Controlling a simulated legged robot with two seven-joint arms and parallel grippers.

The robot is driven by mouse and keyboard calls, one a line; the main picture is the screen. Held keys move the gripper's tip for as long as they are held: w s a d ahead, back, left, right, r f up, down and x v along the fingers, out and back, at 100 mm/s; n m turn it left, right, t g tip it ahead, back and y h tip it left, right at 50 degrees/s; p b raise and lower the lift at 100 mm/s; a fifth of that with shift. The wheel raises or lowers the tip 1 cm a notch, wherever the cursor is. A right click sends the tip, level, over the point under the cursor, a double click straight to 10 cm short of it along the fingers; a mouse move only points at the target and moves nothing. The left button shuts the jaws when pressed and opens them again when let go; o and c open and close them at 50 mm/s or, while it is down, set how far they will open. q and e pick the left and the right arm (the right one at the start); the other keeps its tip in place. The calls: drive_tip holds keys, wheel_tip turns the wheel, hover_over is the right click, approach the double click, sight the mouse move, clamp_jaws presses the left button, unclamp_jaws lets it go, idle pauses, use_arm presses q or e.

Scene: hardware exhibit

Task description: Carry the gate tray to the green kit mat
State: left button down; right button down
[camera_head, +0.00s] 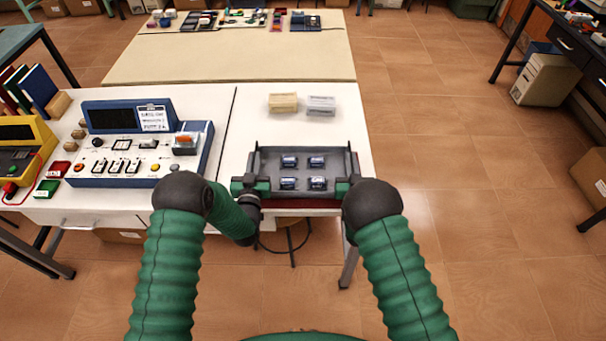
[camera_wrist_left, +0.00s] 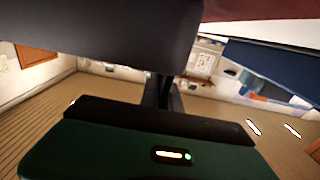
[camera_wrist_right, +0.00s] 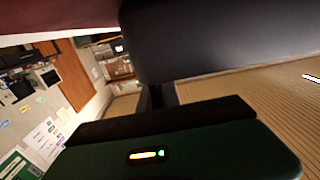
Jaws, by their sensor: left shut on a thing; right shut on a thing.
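The gate tray (camera_head: 299,164) is a grey open tray at the front right of the near white table. It holds several small dark-blue cylindrical parts and looks level. My left gripper (camera_head: 262,187) is shut on its left near corner. My right gripper (camera_head: 342,188) is shut on its right near corner. In the wrist views dark surfaces fill the space in front of the jaws, so the fingertips are hidden. I cannot tell whether the tray touches the table. I cannot clearly make out a green kit mat; small coloured items at the far table are too small to tell.
A red strip (camera_head: 299,204) shows below the tray at the front edge. A yellowish block (camera_head: 283,103) and a pale block (camera_head: 321,105) lie beyond the tray. A blue instrument panel (camera_head: 143,147) stands to the left. The far beige table (camera_head: 230,58) has a bare near half.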

use_arm(q)
drive_tip(key=shift+w+r, duration=0.1)
drive_tip(key=shift+r, duration=0.15)
idle(0.3)
